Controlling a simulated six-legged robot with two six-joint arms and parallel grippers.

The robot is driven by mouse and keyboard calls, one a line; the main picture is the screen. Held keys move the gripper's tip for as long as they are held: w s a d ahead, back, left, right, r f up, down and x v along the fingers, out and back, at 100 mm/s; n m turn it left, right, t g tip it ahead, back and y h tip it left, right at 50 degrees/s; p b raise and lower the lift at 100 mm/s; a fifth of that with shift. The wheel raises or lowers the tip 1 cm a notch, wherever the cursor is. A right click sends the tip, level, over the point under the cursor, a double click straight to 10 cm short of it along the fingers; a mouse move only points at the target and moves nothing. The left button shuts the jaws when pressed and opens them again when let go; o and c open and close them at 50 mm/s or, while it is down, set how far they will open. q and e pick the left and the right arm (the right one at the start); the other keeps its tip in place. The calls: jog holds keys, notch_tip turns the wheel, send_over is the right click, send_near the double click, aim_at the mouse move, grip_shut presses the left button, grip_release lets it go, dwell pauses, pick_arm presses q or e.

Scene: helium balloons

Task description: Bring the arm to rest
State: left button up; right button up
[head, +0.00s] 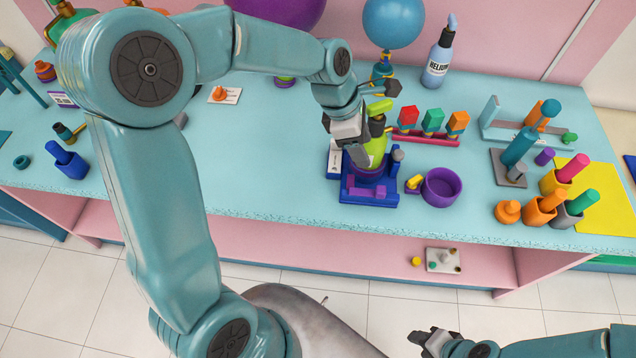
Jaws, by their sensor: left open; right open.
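My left arm reaches in from the left and over the counter (270,175). My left gripper (352,140) is open, with its fingers pointing down beside a yellow-green bottle-like thing (377,135) on a blue stand (370,197). The gripper hides part of that thing, and I cannot tell whether the fingers touch it. My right gripper (432,340) is open and empty at the bottom right, low in front of the counter and over the floor.
A purple cup (441,187) is right of the stand. Several pots with coloured sticks stand near a yellow mat (598,205). The counter left of the stand is mostly clear.

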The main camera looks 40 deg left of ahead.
dwell(0.3)
pick_arm(q)
jog(key=s+d+f+m+b, duration=0.2)
jog(key=s+f+m, duration=0.4)
jog(key=f, duration=0.5)
jog(key=s+d+f+m+g+b, duration=0.1)
jog(key=s+d+f+m, duration=0.3)
jog(key=f+m, duration=0.5)
jog(key=s+d+f+m+g+b, duration=0.1)
jog(key=s+d+f+m+b, duration=0.2)
jog(key=s+f+m, duration=0.4)
notch_tip(320, 180, down, 7)
jog(key=shift+s+d+b, duration=0.35)
jog(key=shift+s, duration=0.15)
